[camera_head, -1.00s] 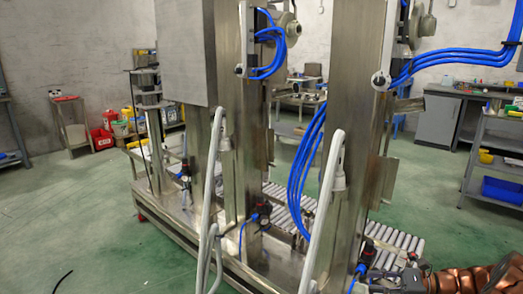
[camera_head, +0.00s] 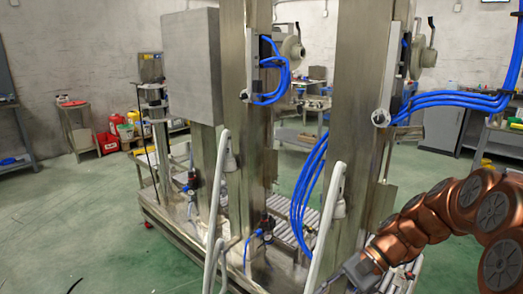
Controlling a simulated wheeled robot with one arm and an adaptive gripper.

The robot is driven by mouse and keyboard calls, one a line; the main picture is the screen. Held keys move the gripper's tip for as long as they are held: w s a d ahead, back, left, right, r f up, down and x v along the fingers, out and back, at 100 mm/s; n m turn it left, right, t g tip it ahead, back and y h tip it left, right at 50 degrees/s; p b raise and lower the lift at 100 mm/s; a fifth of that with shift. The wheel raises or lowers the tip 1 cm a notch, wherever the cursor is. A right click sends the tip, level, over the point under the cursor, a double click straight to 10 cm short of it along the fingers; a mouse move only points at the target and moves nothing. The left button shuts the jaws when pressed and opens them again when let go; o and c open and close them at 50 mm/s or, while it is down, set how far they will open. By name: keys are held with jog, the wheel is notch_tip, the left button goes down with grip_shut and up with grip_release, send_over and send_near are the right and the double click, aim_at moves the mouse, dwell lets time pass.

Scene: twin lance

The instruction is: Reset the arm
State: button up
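My copper-coloured arm reaches in from the right edge of the head view, bent over and pointing down to the left. My gripper (camera_head: 345,277) is the small grey end low in the picture, in front of the base of the right steel column (camera_head: 350,120). Its fingers are too small and too cluttered by the background to tell whether they are open or shut. I see no object held in it. I cannot tell whether it touches the machine.
A twin-column steel machine with blue hoses (camera_head: 310,185), pale curved lance handles (camera_head: 327,215) and a roller conveyor (camera_head: 297,228) fills the middle. A side table (camera_head: 75,125) and red containers (camera_head: 107,142) stand at the back left.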

jog(key=s+d+r+n+h+p, duration=0.1)
jog(key=s+r+n+h+p, duration=0.1)
jog(key=s, duration=0.5)
jog(key=s+d+r+n+t+h+p, duration=0.1)
jog(key=s+d+r+n+h+p, duration=0.1)
jog(key=s+r+p, duration=0.4)
jog(key=s+d+r+n+h+p, duration=0.1)
jog(key=s+r+n+h+p, duration=0.3)
jog(key=s, duration=0.5)
jog(key=shift+d+r+t+h, duration=0.25)
jog(key=shift+r+t+h, duration=0.15)
jog(key=shift+h, duration=0.7)
